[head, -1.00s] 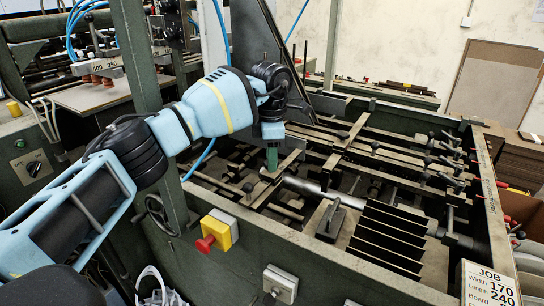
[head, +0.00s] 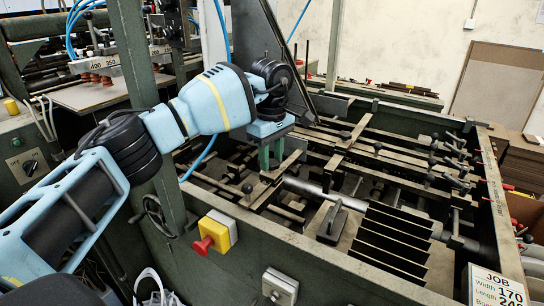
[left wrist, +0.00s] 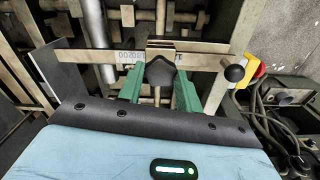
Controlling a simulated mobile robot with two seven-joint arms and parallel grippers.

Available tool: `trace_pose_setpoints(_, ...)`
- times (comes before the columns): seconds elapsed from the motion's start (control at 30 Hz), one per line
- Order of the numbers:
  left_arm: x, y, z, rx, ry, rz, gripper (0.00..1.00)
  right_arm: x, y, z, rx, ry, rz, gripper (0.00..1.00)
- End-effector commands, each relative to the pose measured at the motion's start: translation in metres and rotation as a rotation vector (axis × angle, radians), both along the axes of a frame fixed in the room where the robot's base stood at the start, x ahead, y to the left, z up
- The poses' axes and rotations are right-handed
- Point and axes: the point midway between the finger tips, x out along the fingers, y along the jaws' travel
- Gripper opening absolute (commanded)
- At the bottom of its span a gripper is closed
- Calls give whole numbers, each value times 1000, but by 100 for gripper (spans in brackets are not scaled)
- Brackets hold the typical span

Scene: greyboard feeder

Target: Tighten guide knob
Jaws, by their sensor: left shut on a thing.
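My left gripper (head: 271,158) reaches down over the feeder's bars with its green fingers low among them. In the left wrist view, the fingers (left wrist: 158,80) stand on either side of a dark guide knob (left wrist: 159,72) and are shut on it. The knob sits at a metal guide bar (left wrist: 95,60) with a numbered scale beside it. In the head view the held knob is hidden by the fingers. My right gripper is in neither view.
A black ball handle (left wrist: 234,73) stands right of the fingers in the wrist view. Several other knobs and levers line the feeder's far right. A red stop button (head: 203,245) on a yellow box and a job card (head: 495,288) are on the near side.

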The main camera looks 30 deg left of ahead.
Motion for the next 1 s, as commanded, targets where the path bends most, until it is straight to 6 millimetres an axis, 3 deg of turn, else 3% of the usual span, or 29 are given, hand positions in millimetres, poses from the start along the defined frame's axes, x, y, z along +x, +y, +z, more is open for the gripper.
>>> trace_pose_setpoints(0.73,0,0,1,0,-1,-94,12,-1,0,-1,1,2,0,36)
trace_pose_setpoints(0.77,0,0,1,0,-1,-94,36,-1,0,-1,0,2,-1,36)
trace_pose_setpoints(0.9,0,0,1,0,-1,-93,54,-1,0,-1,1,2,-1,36)
trace_pose_setpoints(1.0,0,0,0,0,-1,-93,57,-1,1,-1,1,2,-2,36)
